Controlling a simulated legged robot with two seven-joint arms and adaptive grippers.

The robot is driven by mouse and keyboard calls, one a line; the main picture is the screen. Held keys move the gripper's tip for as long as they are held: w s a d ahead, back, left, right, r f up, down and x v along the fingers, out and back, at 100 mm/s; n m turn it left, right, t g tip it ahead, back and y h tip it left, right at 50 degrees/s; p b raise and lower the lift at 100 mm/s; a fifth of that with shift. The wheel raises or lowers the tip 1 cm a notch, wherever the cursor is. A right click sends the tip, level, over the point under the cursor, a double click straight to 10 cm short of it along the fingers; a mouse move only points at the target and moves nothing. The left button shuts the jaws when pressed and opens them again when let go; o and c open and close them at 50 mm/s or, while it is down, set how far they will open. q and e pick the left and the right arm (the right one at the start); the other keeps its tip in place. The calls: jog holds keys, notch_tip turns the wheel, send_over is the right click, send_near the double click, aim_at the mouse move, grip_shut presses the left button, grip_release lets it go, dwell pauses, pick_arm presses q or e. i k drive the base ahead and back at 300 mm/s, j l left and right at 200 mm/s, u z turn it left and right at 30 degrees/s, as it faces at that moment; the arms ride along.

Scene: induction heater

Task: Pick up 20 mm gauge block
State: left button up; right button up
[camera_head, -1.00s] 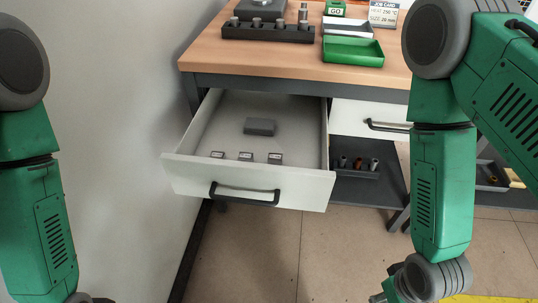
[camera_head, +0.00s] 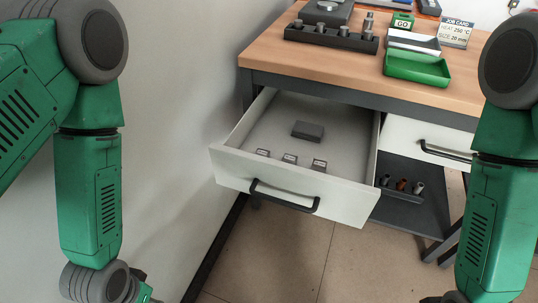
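The open drawer (camera_head: 352,200) under the workbench holds a dark grey flat block (camera_head: 308,130) lying towards its back. Three small pieces with pale labelled faces sit in a row near its front wall: a left one (camera_head: 263,153), a middle one (camera_head: 290,159) and a right one (camera_head: 319,165). Their lettering is too small to read, so I cannot tell which piece is the 20 mm gauge block. My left arm hangs at the left and my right arm at the right, both apart from the drawer.
The workbench top (camera_head: 290,60) carries a dark rack (camera_head: 330,38), a green tray (camera_head: 417,68), a white tray (camera_head: 412,42) and a job card (camera_head: 456,33) reading 250 °C and 20 mm. A second drawer (camera_head: 405,135) is closed. A lower shelf (camera_head: 410,212) holds several small cylinders.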

aim_at(260, 151)
jog(key=k+j+z, duration=0.1)
jog(key=z, duration=0.4)
jog(key=k+z, duration=0.25)
jog(key=z, duration=0.2)
